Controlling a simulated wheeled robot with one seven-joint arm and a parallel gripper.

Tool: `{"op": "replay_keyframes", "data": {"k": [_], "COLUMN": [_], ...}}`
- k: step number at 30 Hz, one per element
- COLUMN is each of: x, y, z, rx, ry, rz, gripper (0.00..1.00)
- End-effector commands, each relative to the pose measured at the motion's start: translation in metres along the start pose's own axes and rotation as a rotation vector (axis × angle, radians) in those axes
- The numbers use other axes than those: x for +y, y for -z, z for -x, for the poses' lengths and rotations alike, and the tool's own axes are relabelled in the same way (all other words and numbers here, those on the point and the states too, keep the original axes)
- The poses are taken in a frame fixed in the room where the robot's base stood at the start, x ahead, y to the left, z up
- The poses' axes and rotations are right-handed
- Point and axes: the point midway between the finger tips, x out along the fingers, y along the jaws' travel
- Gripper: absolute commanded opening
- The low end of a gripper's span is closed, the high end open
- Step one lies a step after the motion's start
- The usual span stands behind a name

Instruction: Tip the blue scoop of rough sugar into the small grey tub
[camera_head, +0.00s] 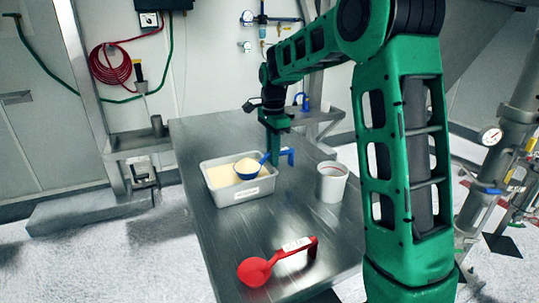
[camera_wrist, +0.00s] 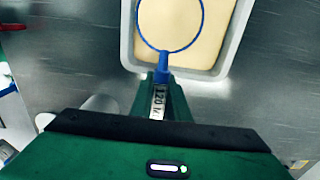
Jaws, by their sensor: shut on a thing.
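The blue scoop (camera_head: 247,172) is held over a rectangular grey tray (camera_head: 240,197) of pale sugar, with a pale heap in its bowl. In the wrist view its round blue rim (camera_wrist: 170,50) shows over the tray, its contents blending with the pale sugar behind. My gripper (camera_head: 272,150) is shut on the scoop's handle at the tray's right side. In the wrist view the gripper (camera_wrist: 162,88) holds the handle, which bears a label. The small grey tub (camera_head: 332,187) stands upright on the table to the right of the tray, apart from the scoop; its inside looks pale.
A red scoop (camera_head: 270,266) lies on the steel table (camera_head: 225,240) near the front. Bare table lies between the tray and the red scoop. Pipes with a gauge (camera_head: 491,137) stand at the right, beyond my green arm.

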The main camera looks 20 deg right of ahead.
Motion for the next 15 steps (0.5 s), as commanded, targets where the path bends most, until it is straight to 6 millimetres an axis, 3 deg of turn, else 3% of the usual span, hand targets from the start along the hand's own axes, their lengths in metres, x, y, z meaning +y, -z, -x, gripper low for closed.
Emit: {"op": "replay_keyframes", "data": {"k": [15], "x": [0.002], "y": [0.0], "z": [0.032], "rx": [0.0], "ry": [0.0], "rz": [0.0], "gripper": [0.0]}}
